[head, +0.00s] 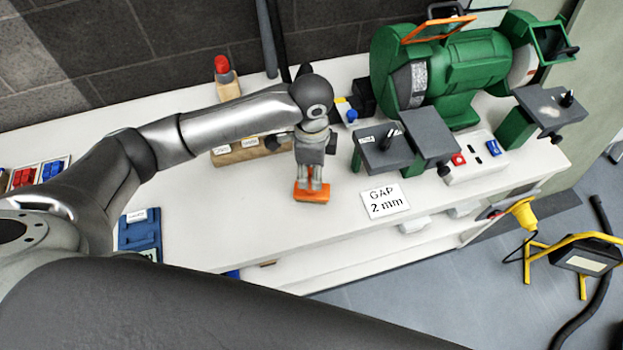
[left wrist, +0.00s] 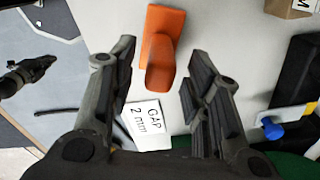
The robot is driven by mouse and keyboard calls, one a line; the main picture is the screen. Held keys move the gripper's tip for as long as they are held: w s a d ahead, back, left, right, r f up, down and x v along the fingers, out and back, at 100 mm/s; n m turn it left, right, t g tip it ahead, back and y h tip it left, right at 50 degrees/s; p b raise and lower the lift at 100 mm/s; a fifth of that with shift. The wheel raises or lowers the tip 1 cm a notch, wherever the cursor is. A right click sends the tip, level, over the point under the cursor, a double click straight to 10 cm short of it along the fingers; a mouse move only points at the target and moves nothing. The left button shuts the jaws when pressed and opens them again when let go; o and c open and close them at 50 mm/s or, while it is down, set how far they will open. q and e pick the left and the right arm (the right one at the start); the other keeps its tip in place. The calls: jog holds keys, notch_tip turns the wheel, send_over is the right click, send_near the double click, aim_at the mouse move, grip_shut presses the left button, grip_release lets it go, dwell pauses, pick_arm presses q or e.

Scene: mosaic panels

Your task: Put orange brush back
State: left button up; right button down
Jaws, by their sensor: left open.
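The orange brush (head: 312,194) lies on the white bench top, left of the GAP 2 mm card. In the left wrist view the brush (left wrist: 158,62) shows a flat block and a raised rounded part. My left gripper (head: 312,183) points down over the brush and hides part of it. Its fingers are open, one on each side of the raised part, with gaps showing in the wrist view. Whether they have reached its height I cannot tell. A wooden block (head: 240,152) with white labels sits behind and left of the brush.
A green bench grinder (head: 455,70) with grey rests stands at the back right. The GAP 2 mm card (head: 384,201) lies right of the brush. A red-topped item (head: 225,78) stands near the wall. Blue trays (head: 140,232) lie on the left.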

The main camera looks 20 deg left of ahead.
pick_arm(q)
notch_tip(320, 180, up, 7)
jog(key=shift+f+b, duration=0.1)
jog(key=shift+b, duration=0.2)
dwell(0.5)
